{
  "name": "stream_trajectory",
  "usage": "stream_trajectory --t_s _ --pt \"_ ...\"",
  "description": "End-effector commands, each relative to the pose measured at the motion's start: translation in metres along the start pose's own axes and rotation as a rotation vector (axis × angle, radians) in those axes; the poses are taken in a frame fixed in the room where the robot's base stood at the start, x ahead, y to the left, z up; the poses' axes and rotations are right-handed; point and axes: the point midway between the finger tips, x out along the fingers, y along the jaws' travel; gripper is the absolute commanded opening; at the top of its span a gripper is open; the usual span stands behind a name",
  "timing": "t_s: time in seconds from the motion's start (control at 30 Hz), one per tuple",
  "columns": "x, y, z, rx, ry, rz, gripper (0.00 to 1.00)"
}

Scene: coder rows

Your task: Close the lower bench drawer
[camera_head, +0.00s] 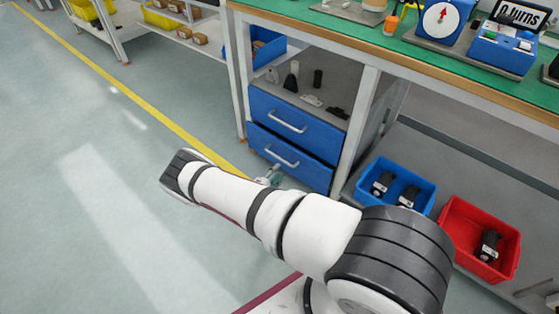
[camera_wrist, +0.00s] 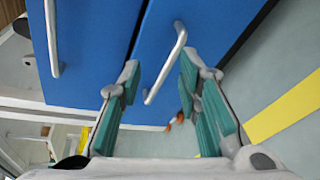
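The blue lower bench drawer (camera_head: 306,170) sits under the bench, below the blue upper drawer (camera_head: 303,124). In the wrist view the lower drawer (camera_wrist: 212,30) fills the right of the blue fronts, with its pale bar handle (camera_wrist: 166,62). My gripper (camera_wrist: 159,66) is open, its two teal fingers apart with the handle showing between them. I cannot tell whether the fingers touch it. How far the lower drawer stands out is hard to judge. In the head view my gripper (camera_head: 270,174) is mostly hidden behind my arm, in front of the lower drawer.
Small parts stand on the shelf (camera_head: 340,101) above the drawers. A blue bin (camera_head: 398,170) and a red bin (camera_head: 480,205) lie to the right, each holding dark parts. The green bench top (camera_head: 350,22) overhangs the drawers. The floor (camera_head: 90,170) at left is clear, crossed by yellow tape.

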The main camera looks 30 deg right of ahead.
Motion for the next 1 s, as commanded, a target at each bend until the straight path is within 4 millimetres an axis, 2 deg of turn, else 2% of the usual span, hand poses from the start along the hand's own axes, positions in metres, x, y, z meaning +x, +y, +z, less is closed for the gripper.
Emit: stream_trajectory --t_s 0.2,0.47,0.67,1.0 --pt "-0.010 -0.017 -0.020 0.268 0.143 0.066 0.31" --pt "-0.012 -0.021 -0.029 0.387 0.207 0.075 0.31" --pt "0.015 -0.020 -0.034 0.387 0.204 0.076 0.31" --pt "0.080 -0.013 -0.047 0.388 0.205 0.075 0.31"
